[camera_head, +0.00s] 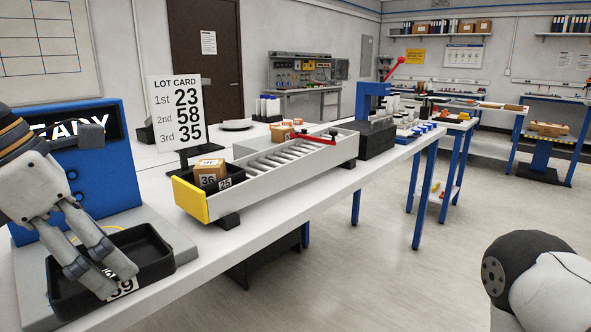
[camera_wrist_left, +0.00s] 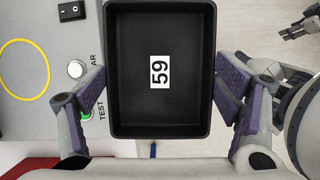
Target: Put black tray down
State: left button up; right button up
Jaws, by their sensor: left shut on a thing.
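The black tray (camera_head: 65,297) is at the lower left of the head view, at the grey base plate in front of the blue test unit. My left gripper (camera_head: 100,268) reaches down to it and is shut on it. In the left wrist view the tray (camera_wrist_left: 160,115) lies between the fingers, with a white 59 label on its empty floor. Another 59 label shows on its front wall in the head view. I cannot tell whether the tray touches the plate. A grey gripper part, likely my right gripper (camera_wrist_left: 300,25), shows at the wrist view's upper right corner; its jaw state is unclear.
The plate (camera_head: 176,238) has a yellow circle (camera_wrist_left: 22,70) and a lit green button. A roller conveyor (camera_head: 290,180) with a yellow end and boxes stands to the right. A lot card (camera_head: 175,110) reads 23, 58, 35. White bench top (camera_head: 195,275) is clear in front.

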pick_arm(q)
jog(key=s+d+f+m+g+y, duration=0.1)
jog(key=d+f+m+g, duration=0.1)
jog(key=f+m, duration=0.7)
jog(key=s+d+f+m+g+y, duration=0.2)
jog(key=f+m+g, duration=0.3)
jog(key=f+m, duration=0.5)
jog(key=d+m, duration=0.1)
jog(key=m, duration=0.6)
jog(key=shift+s+d+f+m+g, duration=0.2)
jog(key=shift+m+g, duration=0.1)
jog(key=shift+m, duration=0.1)
